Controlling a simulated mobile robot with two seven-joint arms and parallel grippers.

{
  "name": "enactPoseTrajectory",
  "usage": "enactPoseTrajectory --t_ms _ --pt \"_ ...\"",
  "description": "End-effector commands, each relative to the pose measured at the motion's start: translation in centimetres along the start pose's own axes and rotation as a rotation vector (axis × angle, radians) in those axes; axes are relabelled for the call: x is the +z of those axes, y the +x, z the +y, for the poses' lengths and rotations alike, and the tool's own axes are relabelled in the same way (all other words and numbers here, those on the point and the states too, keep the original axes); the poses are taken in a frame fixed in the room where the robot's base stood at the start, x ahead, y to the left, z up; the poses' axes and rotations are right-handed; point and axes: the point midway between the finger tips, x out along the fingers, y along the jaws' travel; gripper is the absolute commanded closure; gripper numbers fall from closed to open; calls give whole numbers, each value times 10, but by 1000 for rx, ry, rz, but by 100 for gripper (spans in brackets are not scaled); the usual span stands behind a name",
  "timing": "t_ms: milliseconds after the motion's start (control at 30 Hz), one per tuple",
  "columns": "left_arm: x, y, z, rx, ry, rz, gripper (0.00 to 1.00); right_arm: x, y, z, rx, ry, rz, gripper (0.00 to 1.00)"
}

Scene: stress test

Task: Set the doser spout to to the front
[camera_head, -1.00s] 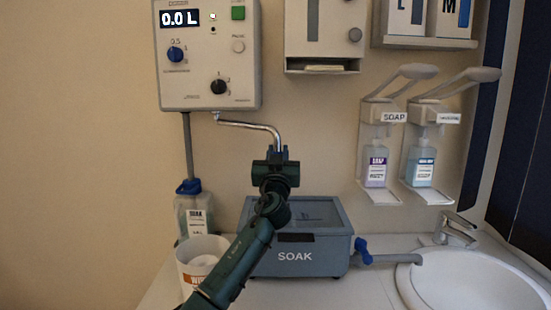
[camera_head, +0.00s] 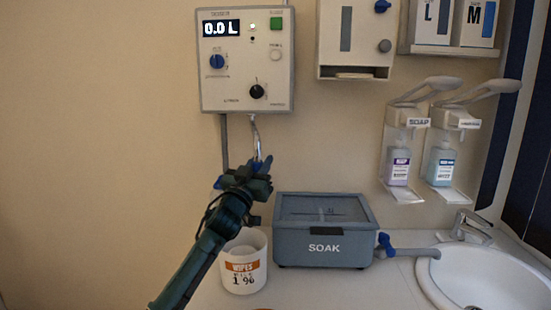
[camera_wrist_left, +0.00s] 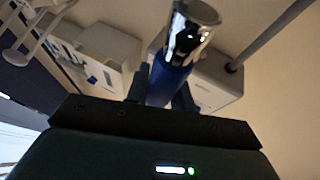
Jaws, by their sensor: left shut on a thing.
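The doser (camera_head: 246,92) is a pale wall box with a 0.0 L display, a blue knob and a black knob. Its chrome spout (camera_head: 255,132) hangs from the underside and appears to point out from the wall toward me. My left gripper (camera_head: 262,168) is shut on the spout's blue end, below the doser. In the left wrist view, the blue end (camera_wrist_left: 166,84) sits between the fingers, with the chrome bend (camera_wrist_left: 196,28) beyond it. The gripper hides the lower part of the spout in the head view. My right gripper is not in view.
A white wipes tub (camera_head: 243,279) stands on the counter below my left gripper. A grey SOAK box (camera_head: 323,248) with a blue-handled tap stands to its right, beside the sink (camera_head: 432,290). Soap dispensers (camera_head: 400,150) hang on the wall at right.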

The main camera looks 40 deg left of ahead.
Motion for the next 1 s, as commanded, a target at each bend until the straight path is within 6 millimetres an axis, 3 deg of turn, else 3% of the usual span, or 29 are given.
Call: enactPoseTrajectory --t_ms 400,867,900,1000 --pt "-3 -15 -27 1 -1 -6 100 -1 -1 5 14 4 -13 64" --pt "-2 -16 -29 1 -1 -7 100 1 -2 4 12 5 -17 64" --pt "-2 -16 -29 1 -1 -7 75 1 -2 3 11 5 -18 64" --pt "-2 -16 -30 1 -1 -6 66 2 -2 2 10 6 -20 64"
